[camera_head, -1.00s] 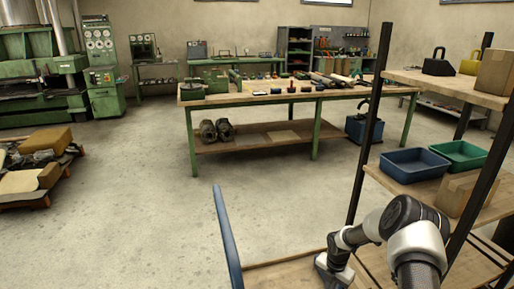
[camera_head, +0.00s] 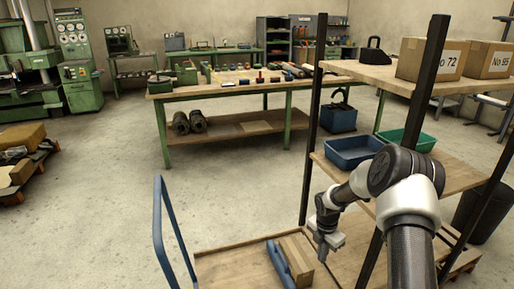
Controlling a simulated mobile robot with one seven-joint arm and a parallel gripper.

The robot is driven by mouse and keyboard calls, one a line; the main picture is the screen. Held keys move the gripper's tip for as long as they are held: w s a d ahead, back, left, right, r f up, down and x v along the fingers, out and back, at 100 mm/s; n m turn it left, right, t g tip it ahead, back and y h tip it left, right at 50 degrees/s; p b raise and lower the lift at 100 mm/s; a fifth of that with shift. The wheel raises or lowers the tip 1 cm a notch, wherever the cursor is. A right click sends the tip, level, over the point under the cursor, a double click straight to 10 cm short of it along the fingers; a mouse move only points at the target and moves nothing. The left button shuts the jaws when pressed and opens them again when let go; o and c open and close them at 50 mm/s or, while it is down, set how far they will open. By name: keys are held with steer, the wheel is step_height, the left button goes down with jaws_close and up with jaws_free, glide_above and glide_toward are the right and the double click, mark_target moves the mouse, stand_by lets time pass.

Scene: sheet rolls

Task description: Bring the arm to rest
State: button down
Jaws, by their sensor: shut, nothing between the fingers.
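My arm (camera_head: 405,190) reaches in from the lower right, bent at the elbow, with its forearm pointing left and down. My gripper (camera_head: 323,252) hangs at its end, pointing down, in front of the shelf rack. It is shut and nothing shows in it. It is just right of a cardboard box (camera_head: 297,257) on the wooden cart deck; whether they touch I cannot tell.
A wooden cart (camera_head: 225,268) with a blue handle (camera_head: 160,215) stands left of my gripper. The rack's black post (camera_head: 312,140) and shelves are close to my arm. A blue bin (camera_head: 352,152) and green bin (camera_head: 405,140) sit on the middle shelf.

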steer(key=s+a+r+m+t+h, duration=0.1)
steer(key=s+r+m, duration=0.3)
steer(key=r, duration=0.7)
steer(key=s+a+r+m+t, duration=0.1)
steer(key=s+r+m, duration=0.25)
steer(key=r, duration=0.65)
steer(key=s+a+r+m+h, duration=0.1)
steer(key=s+a+r+m, duration=0.2)
steer(key=r, duration=0.8)
steer(key=s+a+r+m+t+y, duration=0.1)
steer(key=s+r+m, duration=0.2)
steer(key=s+m, duration=0.3)
steer(key=s+a+r+m+t+y, duration=0.1)
steer(key=s+a+r+m, duration=0.15)
steer(key=s, duration=0.55)
steer(key=s+a+r+m+t+y, duration=0.1)
steer(key=s+r+m, duration=0.2)
steer(key=s+m, duration=0.35)
step_height(320, 180, up, 19)
steer(key=s+p, duration=0.1)
steer(key=p, duration=1.8)
steer(key=shift+s+d+r+n, duration=0.15)
steer(key=shift+s+r+n, duration=0.05)
steer(key=shift+n, duration=0.15)
steer(key=shift+f, duration=0.1)
